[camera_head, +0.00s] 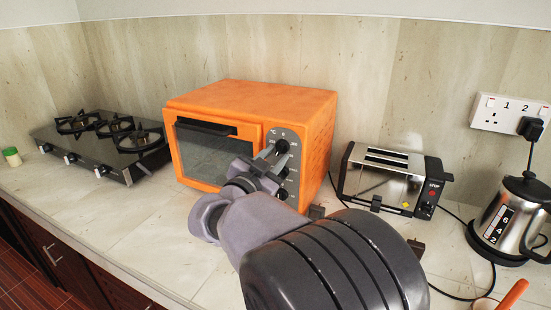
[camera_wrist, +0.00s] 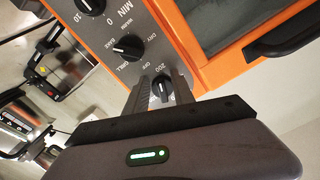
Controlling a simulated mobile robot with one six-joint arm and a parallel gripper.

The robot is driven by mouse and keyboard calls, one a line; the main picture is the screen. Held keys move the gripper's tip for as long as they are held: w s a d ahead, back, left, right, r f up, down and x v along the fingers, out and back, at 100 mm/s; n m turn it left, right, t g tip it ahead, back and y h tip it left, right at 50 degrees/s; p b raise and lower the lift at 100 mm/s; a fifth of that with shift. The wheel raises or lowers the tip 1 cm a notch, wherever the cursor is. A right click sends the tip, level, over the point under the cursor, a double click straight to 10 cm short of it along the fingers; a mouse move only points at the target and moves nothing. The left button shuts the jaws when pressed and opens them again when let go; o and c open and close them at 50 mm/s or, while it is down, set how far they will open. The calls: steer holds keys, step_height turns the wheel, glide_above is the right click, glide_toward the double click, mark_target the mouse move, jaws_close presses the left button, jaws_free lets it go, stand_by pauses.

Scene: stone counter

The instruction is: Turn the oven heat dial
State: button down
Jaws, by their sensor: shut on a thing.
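The orange oven (camera_head: 230,95) stands on the counter with its dark control panel on the right of its door. Its heat dial (camera_head: 282,146) is the top knob, a round black knob near the "°C" mark. In the wrist view the heat dial (camera_wrist: 162,90) sits between my two fingers, beside the marks "200" and "OFF". My gripper (camera_wrist: 163,82) is shut on it, with a finger on each side. In the head view my gripper (camera_head: 271,157) reaches the upper panel, and my arm hides part of the lower panel.
The function dial (camera_wrist: 128,46) and timer dial (camera_wrist: 90,4) lie close by on the same panel. The oven door handle (camera_wrist: 285,38) sticks out. A toaster (camera_head: 385,175) and kettle (camera_head: 510,220) stand right; a gas hob (camera_head: 105,145) stands left.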

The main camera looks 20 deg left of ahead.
steer(key=shift+a+r+m, duration=0.1)
steer(key=shift+r+m, duration=0.1)
steer(key=shift+m, duration=0.5)
steer(key=c, duration=1.1)
jaws_free()
steer(key=shift+f, duration=0.1)
steer(key=s+p, duration=0.1)
steer(key=s, duration=0.4)
steer(key=s+a+p, duration=0.1)
steer(key=s, duration=0.5)
steer(key=s+p, duration=0.1)
steer(key=s, duration=0.5)
steer(key=shift+s+a, duration=0.15)
